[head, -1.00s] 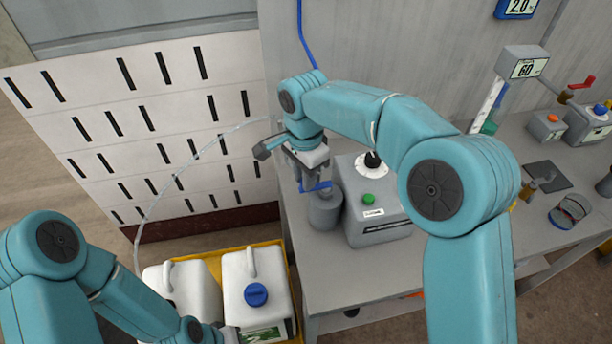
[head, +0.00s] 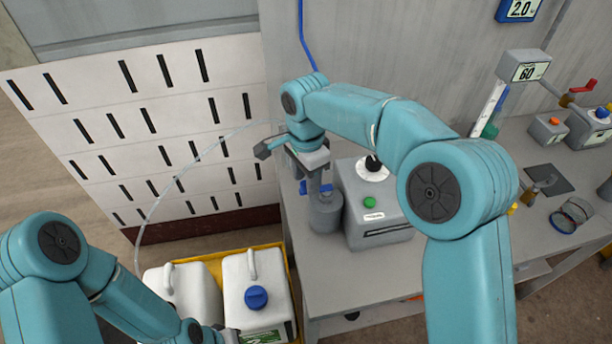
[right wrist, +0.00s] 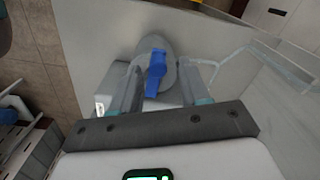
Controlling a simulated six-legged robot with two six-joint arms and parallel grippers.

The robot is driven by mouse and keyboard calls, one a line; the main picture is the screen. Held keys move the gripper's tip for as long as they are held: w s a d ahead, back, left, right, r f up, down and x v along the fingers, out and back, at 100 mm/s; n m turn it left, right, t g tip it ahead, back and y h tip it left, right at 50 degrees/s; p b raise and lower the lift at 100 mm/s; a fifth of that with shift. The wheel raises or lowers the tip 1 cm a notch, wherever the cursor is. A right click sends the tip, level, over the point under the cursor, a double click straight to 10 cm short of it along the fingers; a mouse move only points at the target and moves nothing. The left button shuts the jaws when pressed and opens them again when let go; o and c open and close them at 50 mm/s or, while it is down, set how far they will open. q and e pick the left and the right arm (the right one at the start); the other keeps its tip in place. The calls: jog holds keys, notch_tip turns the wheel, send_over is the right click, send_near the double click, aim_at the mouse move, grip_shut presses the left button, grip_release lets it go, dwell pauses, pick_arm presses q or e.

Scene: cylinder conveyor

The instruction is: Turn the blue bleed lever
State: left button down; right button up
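The blue bleed lever (head: 304,187) sits on top of a grey cylindrical body (head: 325,213) at the left end of the bench. In the head view a finger of mine partly covers it. My right gripper (head: 313,185) points down over it. In the right wrist view the blue lever (right wrist: 156,73) lies between the two fingers of my right gripper (right wrist: 161,78), with visible gaps on both sides. The gripper is open around it. My left gripper (head: 230,336) is low at the bottom edge by a white jug; its fingers are mostly cut off or hidden.
A grey box (head: 382,232) with a green button stands right beside the cylinder. White jugs, one with a blue cap (head: 257,297), stand in a yellow tray (head: 292,268) below the bench's left end. Instruments and a red-handled valve (head: 583,86) are at the right. The front bench top (head: 345,275) is clear.

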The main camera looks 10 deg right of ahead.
jog(key=shift+a, duration=0.1)
jog(key=shift+r, duration=0.3)
notch_tip(320, 180, up, 8)
jog(key=shift+f, duration=0.15)
notch_tip(320, 180, up, 8)
jog(key=p, duration=0.2)
send_over(305, 182)
